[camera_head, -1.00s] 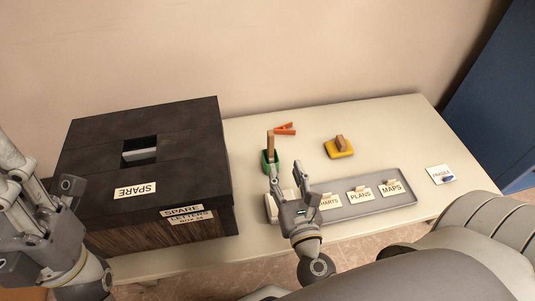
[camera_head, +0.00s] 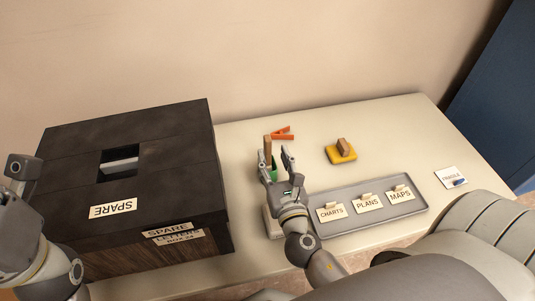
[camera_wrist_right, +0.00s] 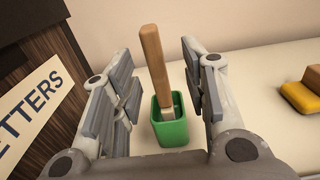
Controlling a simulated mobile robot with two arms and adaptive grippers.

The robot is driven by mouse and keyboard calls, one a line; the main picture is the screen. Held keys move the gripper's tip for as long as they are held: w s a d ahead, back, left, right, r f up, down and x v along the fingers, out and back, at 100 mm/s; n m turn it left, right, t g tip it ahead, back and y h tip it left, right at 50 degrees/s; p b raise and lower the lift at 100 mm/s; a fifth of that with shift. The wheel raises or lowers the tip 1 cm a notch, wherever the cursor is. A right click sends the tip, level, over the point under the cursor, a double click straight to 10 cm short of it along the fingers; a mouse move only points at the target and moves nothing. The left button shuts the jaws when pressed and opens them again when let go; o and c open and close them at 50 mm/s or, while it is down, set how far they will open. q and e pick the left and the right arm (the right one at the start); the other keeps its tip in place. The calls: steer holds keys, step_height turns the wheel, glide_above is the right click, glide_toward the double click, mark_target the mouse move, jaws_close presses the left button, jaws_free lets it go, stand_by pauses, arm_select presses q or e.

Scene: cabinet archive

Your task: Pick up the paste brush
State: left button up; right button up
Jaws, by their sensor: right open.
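The paste brush stands upright in a green cup, its wooden handle (camera_wrist_right: 153,62) pointing up and leaning slightly in the right wrist view. The handle (camera_head: 267,146) also shows in the head view. The green cup (camera_wrist_right: 171,133) stands on the table and hides the brush's lower end. My right gripper (camera_head: 276,165) is open, its fingers on either side of the handle in the picture. In the right wrist view, the gripper (camera_wrist_right: 161,88) shows clear gaps to the handle on both sides. My left gripper (camera_head: 18,185) is at the left edge beside the black box, its fingers partly out of view.
The black box (camera_head: 70,140) with a top slot stands left of the cup. A grey tray (camera_head: 345,229) with labelled tabs lies at the front.

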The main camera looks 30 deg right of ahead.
mark_target(269, 150)
steer(key=x, duration=0.5)
steer(key=shift+a, duration=0.25)
jaws_close()
